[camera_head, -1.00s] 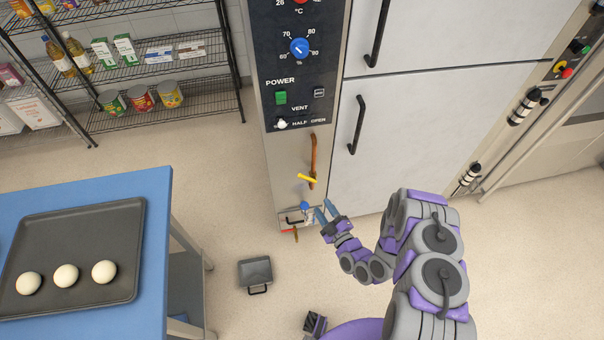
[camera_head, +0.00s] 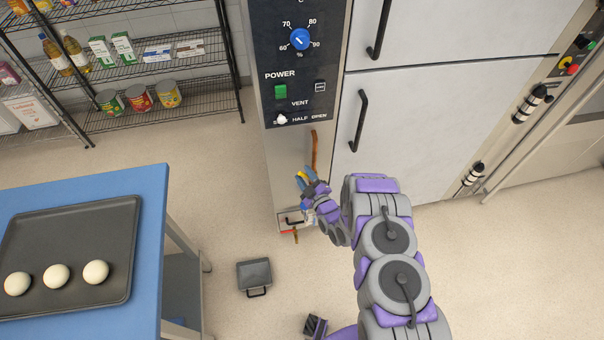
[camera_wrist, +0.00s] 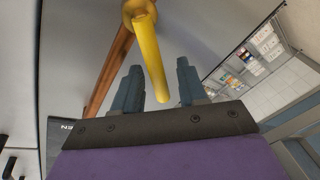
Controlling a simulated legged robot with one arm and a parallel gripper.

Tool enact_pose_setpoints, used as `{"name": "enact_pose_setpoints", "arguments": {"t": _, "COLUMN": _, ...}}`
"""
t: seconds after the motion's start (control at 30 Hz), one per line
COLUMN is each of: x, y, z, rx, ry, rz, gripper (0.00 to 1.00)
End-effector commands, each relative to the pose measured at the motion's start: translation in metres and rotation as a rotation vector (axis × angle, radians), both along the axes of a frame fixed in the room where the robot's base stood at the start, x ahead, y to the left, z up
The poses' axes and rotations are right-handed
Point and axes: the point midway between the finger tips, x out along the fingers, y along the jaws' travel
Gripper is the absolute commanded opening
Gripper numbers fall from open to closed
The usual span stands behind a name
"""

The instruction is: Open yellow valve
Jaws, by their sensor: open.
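The yellow valve (camera_wrist: 151,58) has a bar-shaped handle on a copper pipe (camera_wrist: 109,70), which also shows in the head view (camera_head: 315,150) on the front of the oven cabinet. My gripper (camera_wrist: 156,86) is open. In the wrist view the handle's free end reaches down between the two blue-grey fingers, with a gap visible at each side. In the head view my gripper (camera_head: 302,177) is at the valve and hides most of it, leaving a small yellow part (camera_head: 301,175) in sight. Whether a finger touches the handle I cannot tell.
Below the valve a red handle (camera_head: 288,231) and small pipe fittings sit low on the cabinet. A grey box (camera_head: 254,274) lies on the floor. A blue table (camera_head: 150,215) with a dark tray (camera_head: 122,225) stands at left.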

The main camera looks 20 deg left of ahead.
Motion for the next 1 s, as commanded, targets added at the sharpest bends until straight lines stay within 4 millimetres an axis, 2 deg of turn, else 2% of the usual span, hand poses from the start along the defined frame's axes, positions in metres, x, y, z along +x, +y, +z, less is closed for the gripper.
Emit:
{"name": "enact_pose_setpoints", "arguments": {"t": 0.2, "x": 0.014, "y": 0.015, "z": -0.002, "rx": -0.003, "ry": 0.001, "rz": 0.001, "gripper": 0.42}}
{"name": "enact_pose_setpoints", "arguments": {"t": 0.57, "x": 0.017, "y": 0.018, "z": 0.000, "rx": -0.002, "ry": 0.001, "rz": 0.001, "gripper": 0.42}}
{"name": "enact_pose_setpoints", "arguments": {"t": 1.0, "x": 0.017, "y": 0.018, "z": -0.001, "rx": -0.002, "ry": 0.001, "rz": 0.001, "gripper": 0.00}}
